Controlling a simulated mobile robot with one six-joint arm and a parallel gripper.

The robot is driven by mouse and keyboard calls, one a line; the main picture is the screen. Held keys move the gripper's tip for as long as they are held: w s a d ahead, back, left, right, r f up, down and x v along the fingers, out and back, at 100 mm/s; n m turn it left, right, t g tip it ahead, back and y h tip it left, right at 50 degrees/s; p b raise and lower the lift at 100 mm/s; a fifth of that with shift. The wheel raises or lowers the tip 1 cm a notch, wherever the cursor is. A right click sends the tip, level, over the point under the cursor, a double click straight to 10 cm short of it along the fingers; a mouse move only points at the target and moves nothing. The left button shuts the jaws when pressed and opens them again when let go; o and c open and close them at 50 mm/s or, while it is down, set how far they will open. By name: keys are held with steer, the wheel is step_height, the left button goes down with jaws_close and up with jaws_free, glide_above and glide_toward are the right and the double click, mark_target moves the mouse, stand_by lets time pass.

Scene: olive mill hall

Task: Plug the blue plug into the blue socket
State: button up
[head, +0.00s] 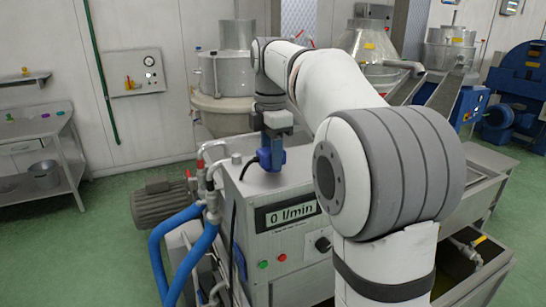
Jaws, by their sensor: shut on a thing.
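My gripper (275,136) points down over the top of the grey machine cabinet (330,183). It is shut on the blue plug (271,158), which hangs below the fingers close to the cabinet top. I cannot tell whether the plug touches the top. A black cable (233,215) runs from near the plug down the cabinet's left edge. A small blue part (240,262) shows low on the cabinet's left side; I cannot tell whether it is the blue socket. No other socket is clear in this view.
The cabinet front has a display (290,214) reading 0 l/min and buttons. Blue hoses (182,235) and a motor (160,204) stand to its left. A metal table (40,125) is at the far left. Green floor there is clear.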

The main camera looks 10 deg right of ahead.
step_height(320, 180, up, 9)
steer(key=shift+f, duration=0.1)
stand_by(0.3)
stand_by(0.4)
